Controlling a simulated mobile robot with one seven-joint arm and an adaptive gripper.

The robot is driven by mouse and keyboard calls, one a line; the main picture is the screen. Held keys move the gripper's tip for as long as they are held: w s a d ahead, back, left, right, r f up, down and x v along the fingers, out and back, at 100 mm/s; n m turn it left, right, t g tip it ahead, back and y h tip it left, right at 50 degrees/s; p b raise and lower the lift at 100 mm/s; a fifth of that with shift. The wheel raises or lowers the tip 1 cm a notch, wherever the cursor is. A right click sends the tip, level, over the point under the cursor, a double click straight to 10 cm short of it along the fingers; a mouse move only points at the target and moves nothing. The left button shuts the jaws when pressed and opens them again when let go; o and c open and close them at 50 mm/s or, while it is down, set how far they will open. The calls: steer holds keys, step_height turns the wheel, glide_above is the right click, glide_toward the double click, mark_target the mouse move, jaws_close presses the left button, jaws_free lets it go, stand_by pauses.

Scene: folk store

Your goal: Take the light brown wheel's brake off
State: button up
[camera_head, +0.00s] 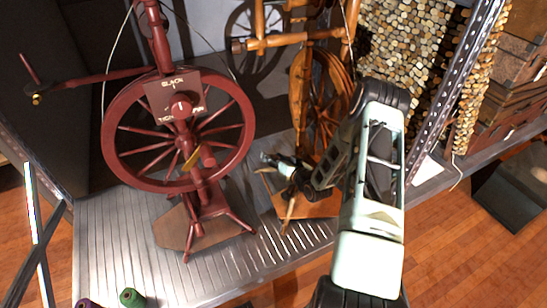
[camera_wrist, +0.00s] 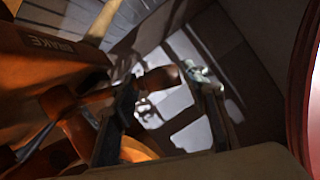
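The light brown spinning wheel (camera_head: 299,85) stands on the metal platform in the middle of the head view, partly hidden behind my arm. In the wrist view its orange-brown wood carries the label "BRAKE" (camera_wrist: 52,45) at upper left. A turned wooden knob (camera_wrist: 160,79) sticks out to the right below that label. My gripper (camera_head: 281,180) is low beside the wheel's base. In the wrist view my gripper (camera_wrist: 164,88) has its fingers apart, with the knob's end between or just beyond the tips. I cannot tell whether either finger touches it.
A dark red spinning wheel (camera_head: 247,132) with a labelled plate stands to the left. The ribbed metal platform (camera_head: 120,245) is mostly clear in front. Thread spools (camera_head: 131,298) sit at the front left. A perforated metal post (camera_head: 455,90) rises to the right.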

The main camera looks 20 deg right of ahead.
steer(key=shift+o, duration=0.7)
steer(key=v, duration=1.2)
